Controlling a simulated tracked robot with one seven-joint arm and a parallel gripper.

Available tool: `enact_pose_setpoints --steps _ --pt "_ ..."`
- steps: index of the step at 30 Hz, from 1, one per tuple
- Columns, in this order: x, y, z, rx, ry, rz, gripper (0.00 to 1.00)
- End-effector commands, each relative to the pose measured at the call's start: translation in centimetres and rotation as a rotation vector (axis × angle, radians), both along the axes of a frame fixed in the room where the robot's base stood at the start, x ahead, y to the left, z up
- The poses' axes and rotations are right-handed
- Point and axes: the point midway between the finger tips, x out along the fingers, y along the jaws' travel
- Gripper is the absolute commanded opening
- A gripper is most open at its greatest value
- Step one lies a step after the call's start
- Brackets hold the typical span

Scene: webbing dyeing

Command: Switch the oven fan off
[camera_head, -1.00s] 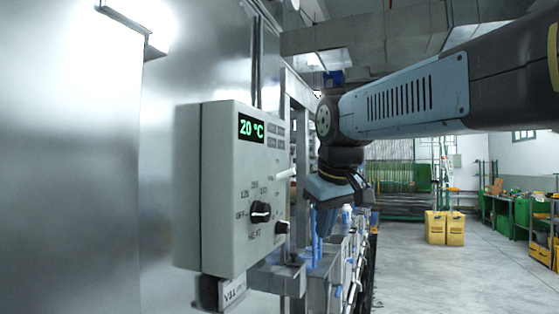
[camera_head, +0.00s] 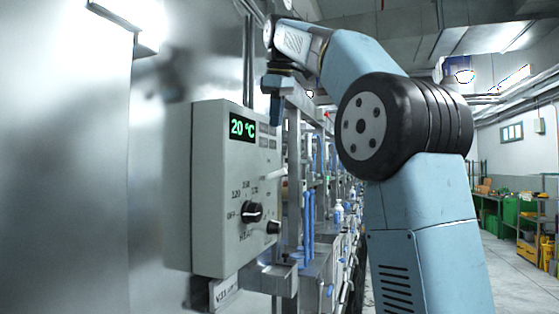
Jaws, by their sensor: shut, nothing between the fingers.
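The grey control box (camera_head: 222,150) is mounted on the metal oven wall at centre left. Its green display (camera_head: 242,127) reads 20 °C. A black rotary knob (camera_head: 252,212) with OFF and number marks sits on its face. A smaller dark knob (camera_head: 274,227) is to its lower right, and a pale lever (camera_head: 274,174) sticks out above to the right. I cannot read which control is marked for the fan. My gripper (camera_head: 275,118) points down near the box's upper right edge, apart from all the controls. It is shut and empty; its fingertips are small in the view.
A metal frame (camera_head: 294,150) with blue tubes stands right of the box. A labelled plate (camera_head: 223,294) hangs under the box. My arm covers much of the right half. Open floor and green benches (camera_head: 500,215) lie at the far right.

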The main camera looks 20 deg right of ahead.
Motion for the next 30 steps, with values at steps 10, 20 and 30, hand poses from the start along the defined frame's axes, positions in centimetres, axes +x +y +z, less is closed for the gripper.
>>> enact_pose_setpoints --steps 10,20,30 --pt "0.2 0.0 0.2 -0.003 0.002 0.01 0.0" --pt "0.8 0.0 -1.4 -0.003 0.002 0.008 0.0" --pt "2.8 -0.1 -6.6 -0.003 0.004 0.008 0.0"
